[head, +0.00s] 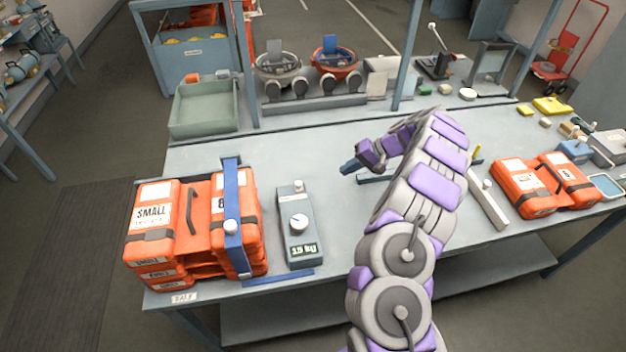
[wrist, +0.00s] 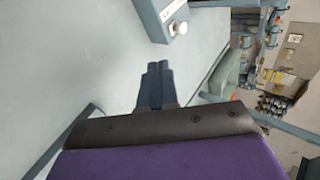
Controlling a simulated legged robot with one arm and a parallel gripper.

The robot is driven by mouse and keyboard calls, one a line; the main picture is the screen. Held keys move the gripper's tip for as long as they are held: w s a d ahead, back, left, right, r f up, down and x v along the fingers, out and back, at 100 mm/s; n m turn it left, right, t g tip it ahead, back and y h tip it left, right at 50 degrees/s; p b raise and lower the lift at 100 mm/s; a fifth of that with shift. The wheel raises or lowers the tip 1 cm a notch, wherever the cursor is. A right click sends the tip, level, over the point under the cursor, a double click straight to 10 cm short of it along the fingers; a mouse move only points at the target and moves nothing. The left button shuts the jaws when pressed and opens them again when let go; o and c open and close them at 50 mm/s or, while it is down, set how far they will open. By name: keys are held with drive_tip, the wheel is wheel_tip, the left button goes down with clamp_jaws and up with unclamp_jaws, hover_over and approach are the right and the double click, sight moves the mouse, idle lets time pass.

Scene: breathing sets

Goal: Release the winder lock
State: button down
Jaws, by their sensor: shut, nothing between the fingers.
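A grey-blue box device (head: 301,251) with a white dial, a small knob at its far end and a lit readout lies on the bench. I cannot tell which part is the winder lock. My gripper (head: 347,167) is shut and empty, above the bench to the right of the box device and apart from it. In the wrist view its blue fingers (wrist: 154,80) are together, below a grey-blue box end with a white knob (wrist: 181,28).
Orange cases (head: 150,214) labelled SMALL stand at the bench's left. More orange cases (head: 523,188) sit at the right beside a pale bar (head: 487,204). A green-grey tray (head: 204,110) and two mask sets stand behind. The bench between the box device and my arm is mostly clear.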

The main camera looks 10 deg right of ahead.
drive_tip(key=b, duration=0.1)
approach(296, 192)
drive_tip(key=d+f, duration=0.1)
drive_tip(key=f, duration=0.2)
drive_tip(key=shift+w+d, duration=0.4)
drive_tip(key=shift+w+a+r+b, duration=0.1)
drive_tip(key=shift+w+a+b, duration=0.15)
drive_tip(key=shift+a, duration=0.7)
drive_tip(key=shift+w+a+r+b, duration=0.15)
drive_tip(key=shift+w+a, duration=0.15)
drive_tip(key=shift+a, duration=0.6)
drive_tip(key=shift+f, duration=0.1)
drive_tip(key=a+b, duration=0.2)
drive_tip(key=a, duration=0.3)
drive_tip(key=shift+a, duration=0.25)
drive_tip(key=shift+d, duration=0.2)
